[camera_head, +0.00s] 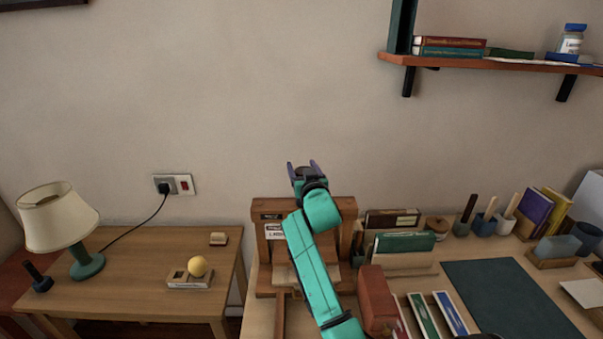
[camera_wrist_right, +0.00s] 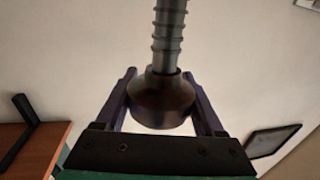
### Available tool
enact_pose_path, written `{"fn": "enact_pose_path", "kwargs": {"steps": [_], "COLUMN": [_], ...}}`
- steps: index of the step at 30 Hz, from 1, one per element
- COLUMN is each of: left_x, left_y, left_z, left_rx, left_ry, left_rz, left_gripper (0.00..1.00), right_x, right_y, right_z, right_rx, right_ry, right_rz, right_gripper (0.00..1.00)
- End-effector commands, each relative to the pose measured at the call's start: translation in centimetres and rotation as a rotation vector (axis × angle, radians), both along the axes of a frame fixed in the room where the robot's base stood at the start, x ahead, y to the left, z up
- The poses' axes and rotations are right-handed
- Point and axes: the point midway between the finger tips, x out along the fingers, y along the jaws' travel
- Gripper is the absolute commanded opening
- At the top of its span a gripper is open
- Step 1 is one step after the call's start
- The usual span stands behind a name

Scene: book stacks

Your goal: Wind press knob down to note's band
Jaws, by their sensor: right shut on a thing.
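The wooden book press (camera_head: 268,216) stands on the desk, with a small white note (camera_head: 274,231) on its left post; the note's writing is too small to read. In the right wrist view the dark round press knob (camera_wrist_right: 163,98) sits at the end of a threaded metal screw (camera_wrist_right: 168,38). My right gripper (camera_head: 306,168) is above the press's top beam, and its two purple fingers are closed on either side of the knob. My teal right arm hides the middle of the press and most of the screw. My left gripper is not in view.
A side table (camera_head: 130,270) at the left holds a lamp (camera_head: 60,215) and a yellow ball (camera_head: 197,266) on a small block. Books, pots and a dark mat (camera_head: 515,295) fill the desk to the right. A wall shelf (camera_head: 490,64) is at the upper right.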

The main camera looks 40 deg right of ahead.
Motion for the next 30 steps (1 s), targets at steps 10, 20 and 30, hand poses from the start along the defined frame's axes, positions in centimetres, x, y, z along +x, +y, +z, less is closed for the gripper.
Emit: {"fn": "enact_pose_path", "kwargs": {"steps": [10, 20, 30], "left_x": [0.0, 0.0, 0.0], "left_y": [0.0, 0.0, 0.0], "left_z": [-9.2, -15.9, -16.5], "left_rx": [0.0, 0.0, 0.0], "left_ry": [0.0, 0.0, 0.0], "left_rz": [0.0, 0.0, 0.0], "left_gripper": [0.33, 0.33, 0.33], "right_x": [-0.3, -1.2, -1.9], "right_y": [-0.5, -1.3, -1.6], "right_z": [-1.4, -0.6, 0.4], "right_rx": [0.005, -0.003, -0.005], "right_ry": [-0.008, -0.006, -0.007], "right_rz": [-0.262, -0.576, -0.835], "right_gripper": [0.15, 0.15, 0.15]}}
